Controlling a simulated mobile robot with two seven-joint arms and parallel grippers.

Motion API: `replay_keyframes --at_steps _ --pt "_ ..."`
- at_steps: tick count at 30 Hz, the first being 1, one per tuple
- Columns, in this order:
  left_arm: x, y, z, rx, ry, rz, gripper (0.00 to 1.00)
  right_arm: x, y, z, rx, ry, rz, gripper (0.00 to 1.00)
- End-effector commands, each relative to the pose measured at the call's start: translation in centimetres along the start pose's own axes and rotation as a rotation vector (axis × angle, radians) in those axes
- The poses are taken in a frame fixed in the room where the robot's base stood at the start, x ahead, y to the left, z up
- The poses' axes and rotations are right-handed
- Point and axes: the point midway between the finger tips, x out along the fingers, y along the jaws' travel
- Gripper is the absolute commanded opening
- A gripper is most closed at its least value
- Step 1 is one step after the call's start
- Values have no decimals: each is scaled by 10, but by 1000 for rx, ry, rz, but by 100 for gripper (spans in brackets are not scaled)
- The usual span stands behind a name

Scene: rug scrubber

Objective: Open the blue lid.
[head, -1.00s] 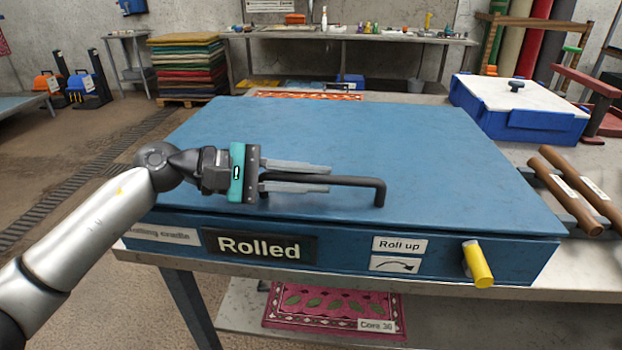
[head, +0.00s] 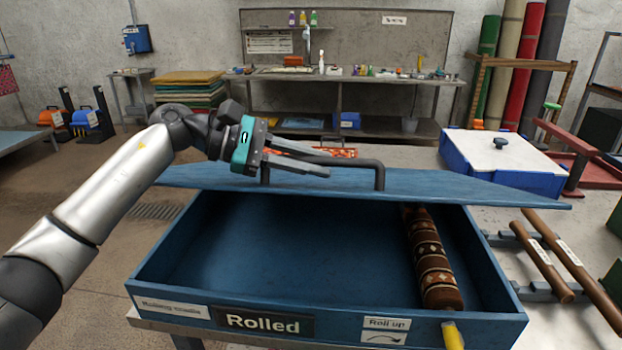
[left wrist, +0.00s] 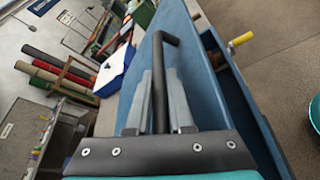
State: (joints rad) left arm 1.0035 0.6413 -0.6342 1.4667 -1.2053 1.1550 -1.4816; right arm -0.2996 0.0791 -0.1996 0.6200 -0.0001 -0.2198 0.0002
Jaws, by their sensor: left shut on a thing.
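The blue lid (head: 440,187) is raised and tilted above the blue box (head: 170,280), its front edge well clear of the rim. A dark bar handle (head: 345,162) runs along the lid near its front edge. My left gripper (head: 300,160) is shut on this handle. In the left wrist view the handle (left wrist: 160,85) runs between the two grey fingers (left wrist: 160,100). A rolled patterned rug (head: 430,260) lies inside the box at the right. My right gripper is not in view.
A yellow knob (head: 453,335) sticks out of the box front, beside "Rolled" (head: 262,322) and "Roll up" labels. A blue-and-white box (head: 500,155) and brown rollers (head: 545,262) stand on the bench to the right. Shelves stand behind.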

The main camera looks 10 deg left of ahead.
Motion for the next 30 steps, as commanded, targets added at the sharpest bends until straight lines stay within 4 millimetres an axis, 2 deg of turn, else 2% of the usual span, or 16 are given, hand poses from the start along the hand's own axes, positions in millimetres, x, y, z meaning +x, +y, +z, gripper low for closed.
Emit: replay_keyframes --at_steps 1,3,13,21,30 --pt "-4 16 9 -21 3 -2 0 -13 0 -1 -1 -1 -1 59" --pt "-6 29 14 -49 4 -13 0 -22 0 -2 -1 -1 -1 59" --pt "-14 77 30 -96 5 -32 0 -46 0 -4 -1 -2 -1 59" --pt "-16 97 36 -96 5 -34 0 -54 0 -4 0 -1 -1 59" --pt "-17 101 38 -94 4 -36 0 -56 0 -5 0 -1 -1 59"
